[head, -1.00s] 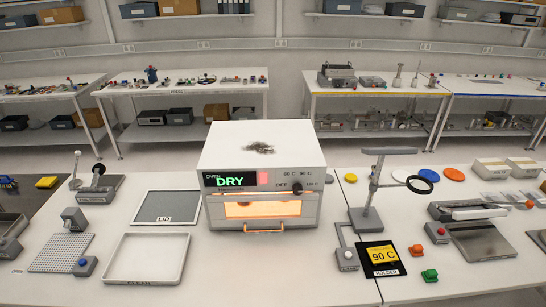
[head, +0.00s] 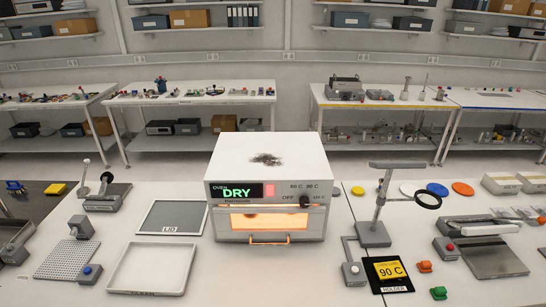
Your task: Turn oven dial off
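The white oven (head: 268,170) stands on the near table in the middle of the head view. Its black display (head: 236,191) reads "DRY" in green letters, with a small red patch beside it. The small dark dial (head: 304,202) is on the right of the front panel, among the labels "60 C", "90 C" and "OFF". Its pointer is too small to read. The oven window (head: 268,222) glows orange above an orange handle (head: 269,239). Neither of my grippers is in view.
A dark lid plate (head: 172,217) and a white tray (head: 113,269) lie left of the oven. A magnifier stand (head: 374,232) and a black holder with a yellow "90 C" card (head: 390,269) are at its right. The table in front of the oven is clear.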

